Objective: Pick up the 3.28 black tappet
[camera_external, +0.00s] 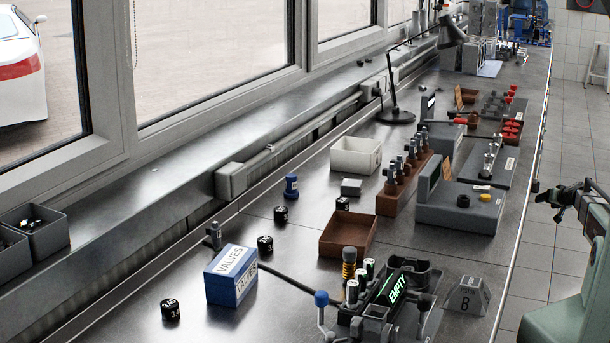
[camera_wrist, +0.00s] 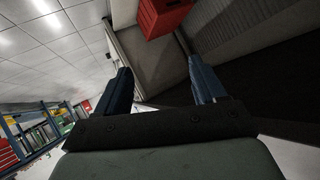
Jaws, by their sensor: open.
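Several small black tappets with white markings stand on the steel bench in the external view. One is at the front left (camera_external: 170,310), one right of the valves box (camera_external: 265,245), one farther back (camera_external: 281,214), and one by the brown tray (camera_external: 342,204). The front one seems to read 3.4; the other numbers are too small to read, so I cannot tell which is 3.28. My gripper (camera_external: 548,204) is at the right edge, beyond the bench and away from the tappets. In the wrist view its blue fingers (camera_wrist: 160,68) are apart and empty.
A blue-and-white VALVES box (camera_external: 230,277) stands among the tappets. A blue part (camera_external: 291,187) and a grey one (camera_external: 213,235) stand nearby. A brown tray (camera_external: 348,233), a fixture with an EMPTY display (camera_external: 392,289) and a block marked B (camera_external: 466,297) lie toward my arm.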

